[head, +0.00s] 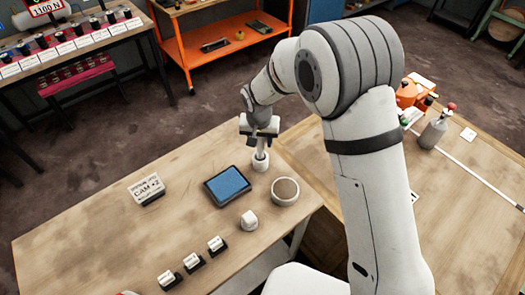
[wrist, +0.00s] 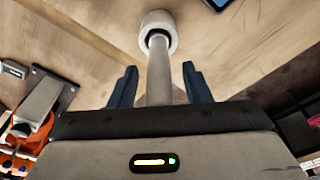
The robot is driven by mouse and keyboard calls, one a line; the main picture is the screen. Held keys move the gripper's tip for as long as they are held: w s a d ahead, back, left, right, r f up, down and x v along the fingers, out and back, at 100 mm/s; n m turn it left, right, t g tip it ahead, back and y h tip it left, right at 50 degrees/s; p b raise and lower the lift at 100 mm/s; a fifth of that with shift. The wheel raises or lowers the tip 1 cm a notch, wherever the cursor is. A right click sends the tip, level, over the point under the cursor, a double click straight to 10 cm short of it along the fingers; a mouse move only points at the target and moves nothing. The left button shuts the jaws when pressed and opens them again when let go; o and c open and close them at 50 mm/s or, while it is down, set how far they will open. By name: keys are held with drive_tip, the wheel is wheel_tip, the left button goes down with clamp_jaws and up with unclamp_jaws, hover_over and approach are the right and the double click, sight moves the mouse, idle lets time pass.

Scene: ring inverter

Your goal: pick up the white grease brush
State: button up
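The white grease brush shows in the wrist view as a pale shaft (wrist: 160,72) running between my fingers, with a wider round white end (wrist: 158,28) away from the gripper. In the head view its white lower part (head: 260,162) stands on the wooden table, just under my gripper (head: 258,142). My gripper (wrist: 159,88) is open in the wrist view. Its two dark blue fingers lie on either side of the shaft, with a gap on each side. The shaft's near end is hidden by the gripper body.
A blue-screened tablet (head: 228,186) lies just left of the brush, and a round bowl (head: 285,191) stands close in front. A grey bottle (head: 433,133) stands at right.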

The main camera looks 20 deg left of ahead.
clamp_jaws()
idle(0.3)
wheel_tip(320, 180, up, 10)
drive_tip(key=shift+b, duration=1.05)
